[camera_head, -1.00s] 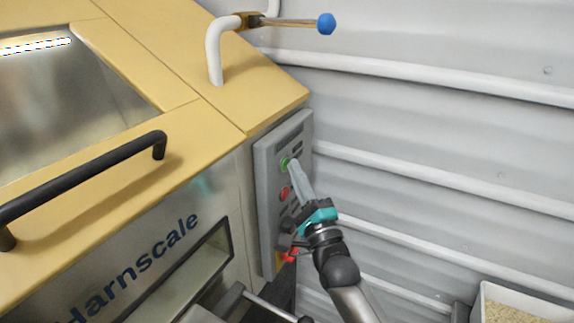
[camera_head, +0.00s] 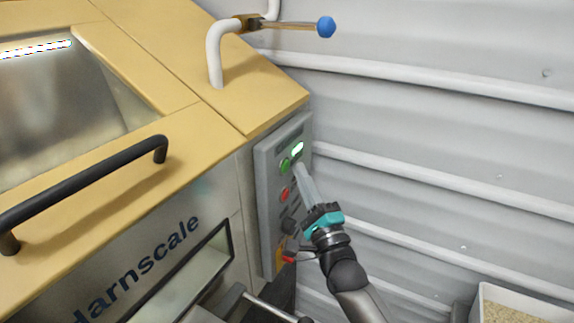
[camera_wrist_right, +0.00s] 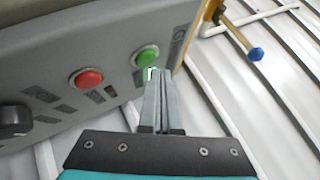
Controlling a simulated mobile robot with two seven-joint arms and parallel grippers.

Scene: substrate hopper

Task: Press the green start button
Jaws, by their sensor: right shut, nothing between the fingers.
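The green start button (camera_head: 284,164) is on the grey control panel (camera_head: 265,200) at the side of the hopper machine. It also shows in the right wrist view (camera_wrist_right: 146,56). A display or lamp (camera_head: 298,148) above it glows green-white. My right gripper (camera_head: 298,168) is shut and empty. Its fingertips (camera_wrist_right: 158,72) are close to the green button, just to its right in the head view. They appear apart from the button, though the exact gap is hard to tell. My left gripper is not in view.
A red button (camera_head: 284,193) sits below the green one, with a black knob (camera_head: 288,227) and a red-handled switch (camera_head: 289,259) lower down. A blue-tipped lever (camera_head: 326,25) is above. A corrugated wall (camera_head: 450,150) stands right. A bin of grains (camera_head: 510,308) is lower right.

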